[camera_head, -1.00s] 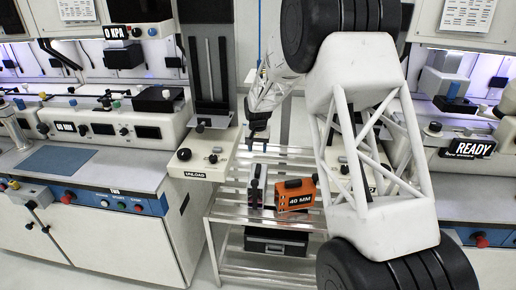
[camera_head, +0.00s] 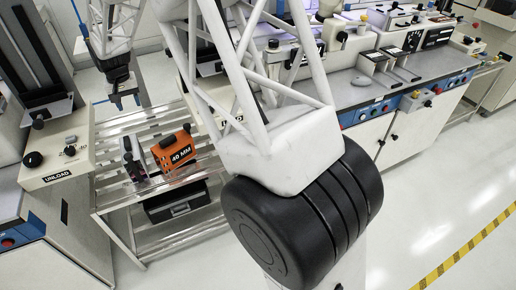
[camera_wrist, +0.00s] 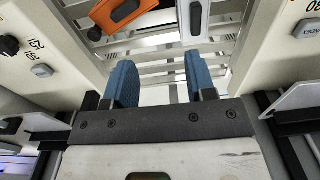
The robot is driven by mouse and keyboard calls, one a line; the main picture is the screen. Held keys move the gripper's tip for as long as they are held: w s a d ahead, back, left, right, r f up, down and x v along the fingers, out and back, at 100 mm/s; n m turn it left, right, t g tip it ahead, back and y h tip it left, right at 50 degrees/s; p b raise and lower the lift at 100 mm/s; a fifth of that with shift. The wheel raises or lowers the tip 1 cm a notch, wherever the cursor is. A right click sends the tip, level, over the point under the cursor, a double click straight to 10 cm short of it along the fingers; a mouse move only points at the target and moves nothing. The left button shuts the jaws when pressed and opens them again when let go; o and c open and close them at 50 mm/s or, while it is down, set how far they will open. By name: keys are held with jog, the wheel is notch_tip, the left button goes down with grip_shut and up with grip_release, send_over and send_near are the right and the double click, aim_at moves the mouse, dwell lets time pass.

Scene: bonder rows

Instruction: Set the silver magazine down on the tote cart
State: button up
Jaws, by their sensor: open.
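The silver magazine (camera_head: 133,160) stands upright on the slatted metal tote cart (camera_head: 118,204), near its front edge and left of the orange magazine marked 40 MM (camera_head: 173,148). It also shows at the top of the wrist view (camera_wrist: 195,18), partly cut off. My gripper (camera_head: 126,104) is above the back part of the cart, apart from the silver magazine. In the wrist view its two blue fingers (camera_wrist: 157,85) are spread with nothing between them, only cart slats and floor behind.
A machine shelf marked UNLOAD (camera_head: 60,160) borders the cart on the left. A black box (camera_head: 180,203) sits on the cart's lower shelf. In the wrist view, pale machine housings flank the gripper on both sides. Cart slats behind the magazines look bare.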

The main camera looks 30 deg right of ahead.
jog(key=s+d+r+t, duration=0.1)
jog(key=s+d+r, duration=0.6)
jog(key=s, duration=0.4)
jog(key=s+d+r, duration=0.7)
jog(key=s+d, duration=0.1)
jog(key=s, duration=0.3)
jog(key=s+d, duration=0.4)
jog(key=s, duration=1)
jog(key=s+d+f+t, duration=0.1)
jog(key=s+d, duration=0.3)
jog(key=s, duration=1)
jog(key=shift+s+d+f, duration=0.2)
jog(key=shift+s+d, duration=0.05)
jog(key=shift+d, duration=0.15)
